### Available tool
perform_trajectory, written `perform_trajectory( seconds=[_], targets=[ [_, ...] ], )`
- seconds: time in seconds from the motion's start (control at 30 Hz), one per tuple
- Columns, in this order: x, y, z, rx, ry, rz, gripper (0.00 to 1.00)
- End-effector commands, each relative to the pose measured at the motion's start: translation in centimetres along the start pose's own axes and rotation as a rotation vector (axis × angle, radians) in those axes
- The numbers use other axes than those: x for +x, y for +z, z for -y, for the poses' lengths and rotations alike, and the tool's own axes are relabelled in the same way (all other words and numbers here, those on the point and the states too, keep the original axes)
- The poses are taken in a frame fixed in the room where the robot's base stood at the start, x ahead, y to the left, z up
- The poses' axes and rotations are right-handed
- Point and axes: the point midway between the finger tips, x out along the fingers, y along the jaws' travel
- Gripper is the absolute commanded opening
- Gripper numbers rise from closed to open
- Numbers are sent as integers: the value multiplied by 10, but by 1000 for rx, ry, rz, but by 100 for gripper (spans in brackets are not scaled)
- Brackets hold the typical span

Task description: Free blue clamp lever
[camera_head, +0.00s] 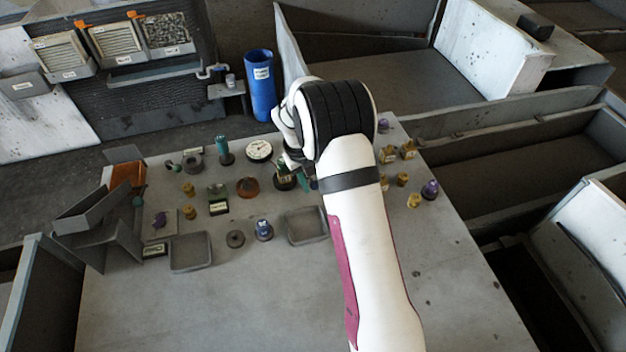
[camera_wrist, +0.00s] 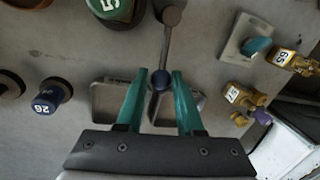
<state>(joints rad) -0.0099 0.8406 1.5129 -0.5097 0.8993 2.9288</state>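In the wrist view a dark blue ball knob (camera_wrist: 162,80) sits at the end of a grey lever bar (camera_wrist: 167,45), which runs up to a round grey pivot. My gripper (camera_wrist: 158,75) has two teal fingers. They are open, one on each side of the knob, with a visible gap on the left; I cannot tell whether the right finger touches it. In the head view my gripper (camera_head: 308,182) is low over the table, mostly behind my arm, and the lever cannot be made out there.
A green knob marked 5 (camera_wrist: 114,8) and a blue knob marked 26 (camera_wrist: 50,95) stand nearby. A grey tray (camera_head: 191,252) is on the table (camera_head: 250,300), whose front is clear. Brass fittings (camera_wrist: 245,96) are at right. A blue bin (camera_head: 261,85) stands behind.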

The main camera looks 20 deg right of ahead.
Motion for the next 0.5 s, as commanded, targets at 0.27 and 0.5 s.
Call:
perform_trajectory(
  seconds=[0.27,0.5],
  targets=[
    [0,0,0,-1,0,-1,61],
    [-9,0,0,-1,-1,0,61]
  ],
)
